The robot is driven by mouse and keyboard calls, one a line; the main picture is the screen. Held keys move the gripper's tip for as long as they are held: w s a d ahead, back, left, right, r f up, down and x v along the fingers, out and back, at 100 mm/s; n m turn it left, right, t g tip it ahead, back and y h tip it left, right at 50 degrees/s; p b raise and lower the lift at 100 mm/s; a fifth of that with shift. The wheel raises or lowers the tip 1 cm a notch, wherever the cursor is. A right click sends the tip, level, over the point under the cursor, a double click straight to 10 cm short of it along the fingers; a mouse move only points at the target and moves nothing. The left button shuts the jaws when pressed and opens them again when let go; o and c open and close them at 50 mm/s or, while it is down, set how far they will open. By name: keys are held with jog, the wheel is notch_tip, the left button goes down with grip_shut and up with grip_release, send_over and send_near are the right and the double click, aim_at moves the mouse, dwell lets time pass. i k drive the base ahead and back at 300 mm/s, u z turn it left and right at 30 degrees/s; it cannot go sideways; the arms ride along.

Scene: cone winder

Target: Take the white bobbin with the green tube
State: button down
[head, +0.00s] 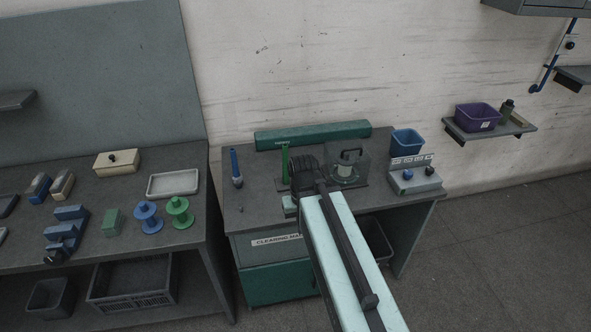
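I cannot make out a white bobbin with a green tube for certain. An upright green rod (285,164) stands on the cleaning bench (262,207), just left of my gripper. A pale round part (345,173) shows inside a clear-walled unit with a dark handle, right of my gripper. My gripper (306,172) is the dark end of my arm, over the bench. My arm covers the area under it, and I cannot tell if the fingers are open or hold anything.
On the left table stand a green spool (180,212), a blue spool (148,217) and a pale empty tray (173,183). A blue bin (407,142) and a control box (414,179) are at the bench's right. A long green case (313,135) lies along the back.

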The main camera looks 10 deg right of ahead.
aim_at(286, 179)
jog(key=z, duration=0.05)
jog(key=i, duration=1)
jog(key=k, duration=0.5)
jog(key=u, duration=2.9)
jog(key=k, duration=0.75)
jog(key=z, duration=1.15)
